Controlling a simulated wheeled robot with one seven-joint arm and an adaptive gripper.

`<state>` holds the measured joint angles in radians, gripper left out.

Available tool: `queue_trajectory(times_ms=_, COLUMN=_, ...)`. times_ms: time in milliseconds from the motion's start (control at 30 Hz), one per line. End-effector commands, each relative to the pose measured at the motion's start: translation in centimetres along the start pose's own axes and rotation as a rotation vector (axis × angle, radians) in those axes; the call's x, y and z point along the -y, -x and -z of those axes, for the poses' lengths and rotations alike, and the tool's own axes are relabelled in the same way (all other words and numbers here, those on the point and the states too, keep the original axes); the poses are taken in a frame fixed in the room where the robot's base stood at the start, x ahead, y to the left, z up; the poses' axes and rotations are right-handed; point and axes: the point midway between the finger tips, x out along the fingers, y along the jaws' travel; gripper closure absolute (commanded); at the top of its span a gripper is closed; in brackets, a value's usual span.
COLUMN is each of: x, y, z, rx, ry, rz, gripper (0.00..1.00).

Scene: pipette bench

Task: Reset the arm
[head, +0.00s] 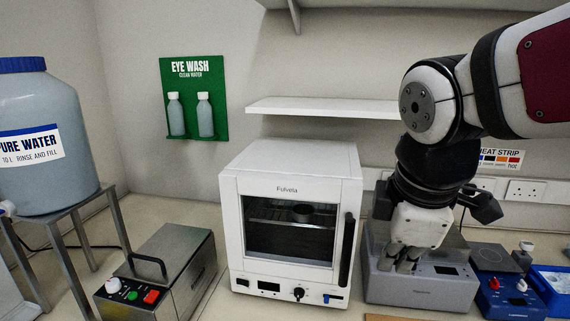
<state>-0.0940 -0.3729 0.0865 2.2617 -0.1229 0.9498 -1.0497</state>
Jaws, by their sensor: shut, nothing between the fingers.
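My arm comes in from the upper right in the head view and bends down at the elbow. My gripper (402,264) points downward at the right of the picture, in front of or above a grey bench device (420,288). Its fingers are together and hold nothing. I cannot tell from this view whether the fingertips touch the device.
A white oven (290,165) with a dark window stands left of my gripper. A blue device (508,295) and a blue tray (553,285) are at the right. A steel box (175,265) and a water tank (40,140) stand left. A shelf (325,106) hangs behind.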

Motion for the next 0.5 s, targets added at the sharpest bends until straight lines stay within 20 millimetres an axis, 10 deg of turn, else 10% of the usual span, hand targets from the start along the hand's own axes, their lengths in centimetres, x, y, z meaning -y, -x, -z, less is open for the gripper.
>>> queue_trajectory(times_ms=500, x=6.4, y=2.2, z=-5.3, rx=-0.178, ry=-1.216, rz=-0.050, gripper=1.00)
